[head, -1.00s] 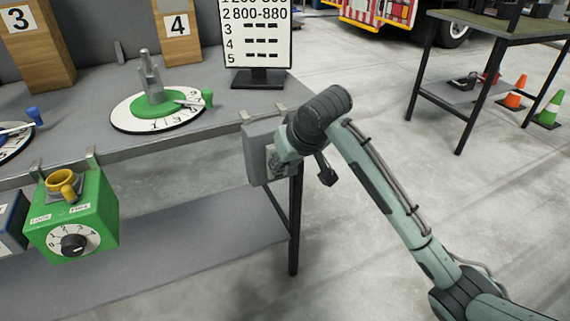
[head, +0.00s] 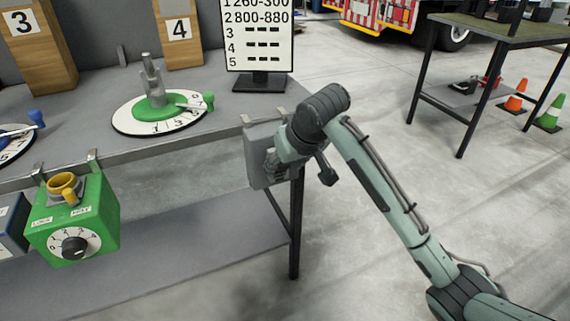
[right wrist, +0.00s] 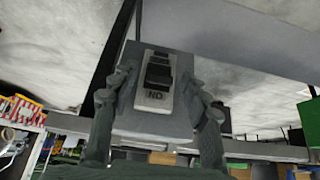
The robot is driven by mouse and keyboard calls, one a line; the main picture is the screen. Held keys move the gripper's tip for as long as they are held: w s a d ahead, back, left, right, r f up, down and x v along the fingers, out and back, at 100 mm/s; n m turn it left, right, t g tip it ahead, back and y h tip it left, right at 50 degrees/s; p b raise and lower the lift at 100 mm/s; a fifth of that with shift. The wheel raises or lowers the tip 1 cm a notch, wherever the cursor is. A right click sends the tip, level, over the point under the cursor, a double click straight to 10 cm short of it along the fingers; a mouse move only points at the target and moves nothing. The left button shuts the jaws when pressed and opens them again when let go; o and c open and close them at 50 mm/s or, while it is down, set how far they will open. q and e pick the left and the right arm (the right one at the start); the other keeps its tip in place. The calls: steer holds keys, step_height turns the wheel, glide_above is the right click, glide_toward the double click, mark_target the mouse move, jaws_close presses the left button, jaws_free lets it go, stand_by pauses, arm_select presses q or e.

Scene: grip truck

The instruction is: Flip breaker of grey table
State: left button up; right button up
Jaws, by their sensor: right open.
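The grey breaker box (head: 256,140) hangs on the front edge of the grey table (head: 225,128), near its right corner. In the right wrist view the box (right wrist: 126,124) shows its face, with a dark switch (right wrist: 158,72) on a light plate. An upside-down "ON" label lies at the near end of the plate. My right gripper (head: 272,162) is at the box's face in the head view, its fingertips partly hidden by the wrist. In the right wrist view the gripper (right wrist: 155,85) is open, one finger on each side of the switch. Contact cannot be told.
A green box with a dial (head: 75,220) hangs further left on the table edge. A round numbered dial (head: 160,112) and a number sign (head: 258,45) stand on the table. Another table (head: 490,45) and cones (head: 549,112) stand back right. The floor between is clear.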

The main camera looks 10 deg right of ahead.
steer(key=shift+r, duration=0.1)
steer(key=v, duration=1.2)
